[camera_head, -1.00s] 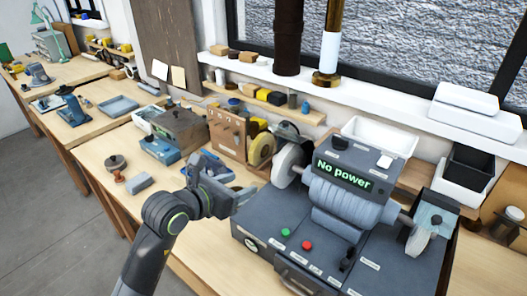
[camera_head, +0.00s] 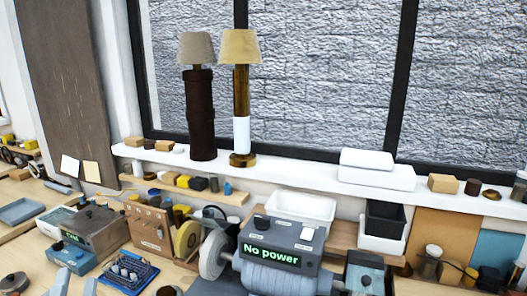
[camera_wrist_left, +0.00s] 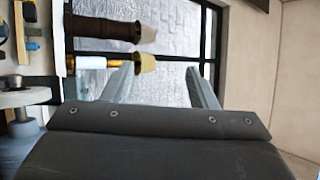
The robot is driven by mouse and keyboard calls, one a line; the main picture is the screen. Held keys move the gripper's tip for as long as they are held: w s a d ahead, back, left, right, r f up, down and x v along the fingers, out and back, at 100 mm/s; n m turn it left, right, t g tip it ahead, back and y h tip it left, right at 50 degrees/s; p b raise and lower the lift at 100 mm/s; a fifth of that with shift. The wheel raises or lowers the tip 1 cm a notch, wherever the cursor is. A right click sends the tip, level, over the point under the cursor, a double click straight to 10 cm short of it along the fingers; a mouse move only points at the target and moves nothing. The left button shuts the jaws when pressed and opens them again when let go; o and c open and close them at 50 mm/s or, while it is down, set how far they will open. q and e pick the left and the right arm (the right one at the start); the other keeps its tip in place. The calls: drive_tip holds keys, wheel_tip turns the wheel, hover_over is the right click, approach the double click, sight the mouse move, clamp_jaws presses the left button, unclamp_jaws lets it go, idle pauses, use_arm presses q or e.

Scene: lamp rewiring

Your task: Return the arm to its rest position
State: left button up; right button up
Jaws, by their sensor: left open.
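My left gripper (camera_head: 76,284) shows only as fingertips at the bottom left edge of the head view, in front of the bench; the rest of that arm is out of frame. In the left wrist view its two grey fingers (camera_wrist_left: 161,85) stand wide apart with nothing held between them. Beyond them, the dark lamp (camera_wrist_left: 100,30) and the gold and white lamp (camera_wrist_left: 95,62) appear sideways against the window. My right gripper is in neither view.
The grinder (camera_head: 278,278) shows "No power" on its display. The dark lamp (camera_head: 200,115) and gold lamp (camera_head: 241,90) stand on the white sill (camera_head: 300,176). A brown wooden box (camera_head: 148,226), a blue tray (camera_head: 128,271) and a white bin (camera_head: 300,206) crowd the bench.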

use_arm(q)
drive_tip(key=s+a+f+n+g+y, duration=0.2)
drive_tip(key=s+a+f+n+g, duration=0.1)
drive_tip(key=f+n+g, duration=0.4)
drive_tip(key=s+a+f+n+g+y, duration=0.2)
drive_tip(key=s+a+f+n+g, duration=0.15)
drive_tip(key=f, duration=0.55)
drive_tip(key=s+d+f+n+g+h, duration=0.2)
drive_tip(key=s+d+f+g+h, duration=0.25)
drive_tip(key=s+f, duration=0.2)
drive_tip(key=s+d+f+n+g+h, duration=0.1)
drive_tip(key=s+d+f+g+h, duration=0.2)
drive_tip(key=s+f+g, duration=0.3)
drive_tip(key=s+d+f+b+x, duration=0.1)
drive_tip(key=s+b+x, duration=0.15)
drive_tip(key=x, duration=1.15)
drive_tip(key=s+d+b+x, duration=0.1)
drive_tip(key=s+b+x, duration=0.15)
drive_tip(key=x, duration=1.15)
drive_tip(key=s+f+b, duration=0.2)
drive_tip(key=s+f, duration=0.6)
drive_tip(key=f, duration=0.3)
drive_tip(key=s+d+f+g+b, duration=0.1)
drive_tip(key=s+f+b, duration=0.1)
drive_tip(key=s+f, duration=0.6)
wheel_tip(320, 180, down, 4)
drive_tip(key=shift+f+b, duration=0.2)
drive_tip(key=shift+b, duration=0.2)
